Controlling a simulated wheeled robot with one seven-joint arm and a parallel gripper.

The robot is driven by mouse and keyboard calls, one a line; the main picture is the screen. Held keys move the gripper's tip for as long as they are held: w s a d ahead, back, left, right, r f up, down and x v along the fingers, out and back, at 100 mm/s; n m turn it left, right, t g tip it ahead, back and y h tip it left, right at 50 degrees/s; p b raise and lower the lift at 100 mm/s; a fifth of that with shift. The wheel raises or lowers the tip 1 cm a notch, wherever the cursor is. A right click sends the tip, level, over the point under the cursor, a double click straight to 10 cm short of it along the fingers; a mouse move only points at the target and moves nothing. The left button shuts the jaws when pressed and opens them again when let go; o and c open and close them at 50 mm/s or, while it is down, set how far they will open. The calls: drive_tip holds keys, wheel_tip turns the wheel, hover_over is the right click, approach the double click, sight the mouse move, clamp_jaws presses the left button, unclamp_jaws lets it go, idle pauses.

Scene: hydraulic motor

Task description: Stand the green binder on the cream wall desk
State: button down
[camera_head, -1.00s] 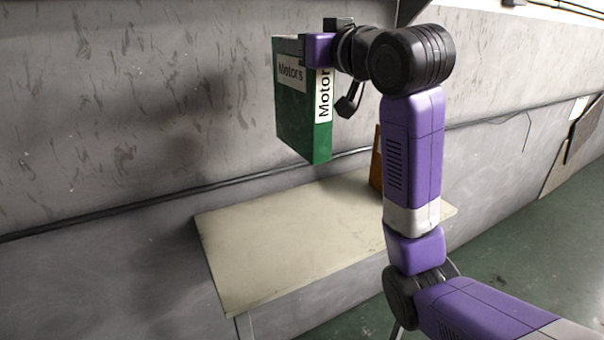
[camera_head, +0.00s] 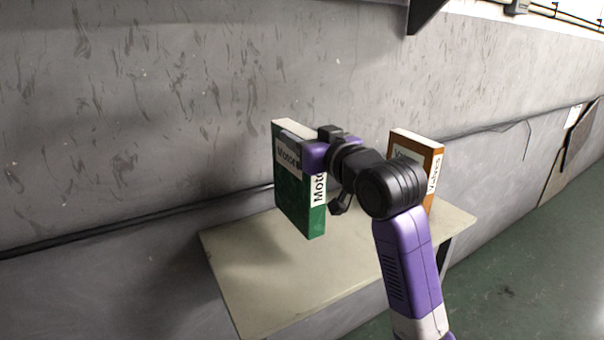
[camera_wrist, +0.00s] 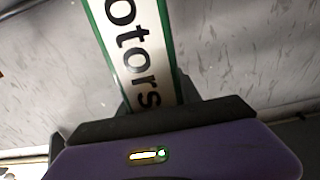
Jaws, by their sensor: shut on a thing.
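The green binder (camera_head: 295,200) has white "Motors" labels and is upright in the head view. My gripper (camera_head: 303,152) is shut on its upper part, from the spine side. The binder is over the left-middle of the cream wall desk (camera_head: 260,300), with a shadow on the desk top to its left. I cannot tell for certain whether its bottom edge touches the desk. In the wrist view the binder's spine (camera_wrist: 135,45) runs up from between the jaws, and the jaw tips are partly hidden.
An orange binder (camera_head: 434,165) labelled "Valves" stands on the right of the desk, partly hidden by my arm. The grey wall (camera_head: 150,120) is close behind, with a dark pipe along it. The desk's front left is clear.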

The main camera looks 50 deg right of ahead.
sight(297, 177)
wheel_tip(297, 177, down, 7)
drive_tip(key=shift+f, duration=0.2)
idle(0.3)
drive_tip(key=shift+f+b, duration=0.15)
drive_tip(key=shift+b, duration=0.2)
drive_tip(key=c, duration=0.8)
unclamp_jaws()
